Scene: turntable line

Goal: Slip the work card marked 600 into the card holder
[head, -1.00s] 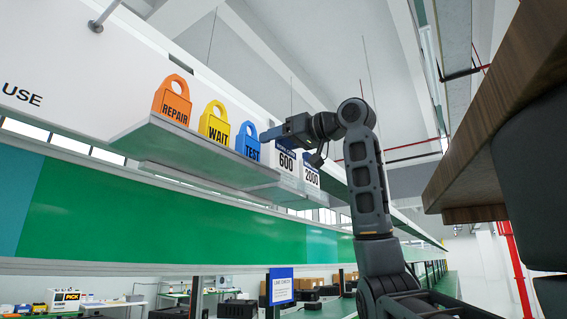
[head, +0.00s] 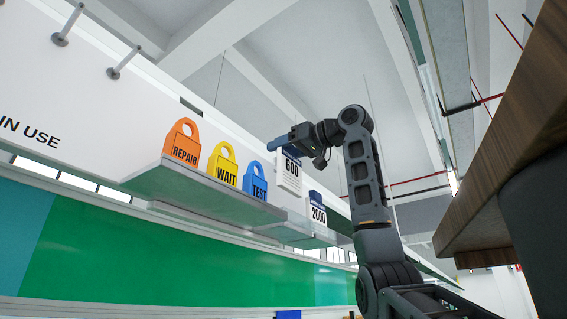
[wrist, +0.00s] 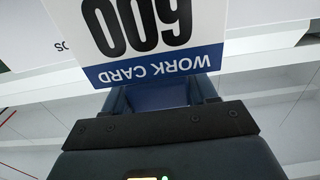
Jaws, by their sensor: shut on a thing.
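The work card marked 600 (head: 289,175) is white with a dark blue top band. My gripper (head: 281,143) is shut on its top edge and holds it hanging, raised above the shelf. In the wrist view the card (wrist: 150,35) shows upside down, its blue "WORK CARD" band at the blue fingers (wrist: 155,97). The work card marked 2000 (head: 317,215) stands on the small ledge at the shelf's right end. I cannot make out the card holder for certain in either view.
Orange REPAIR (head: 184,148), yellow WAIT (head: 225,168) and blue TEST (head: 258,185) tags stand in a row on the grey shelf (head: 165,180). A small ledge (head: 290,232) adjoins it. A brown wooden edge (head: 505,140) is close at right.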

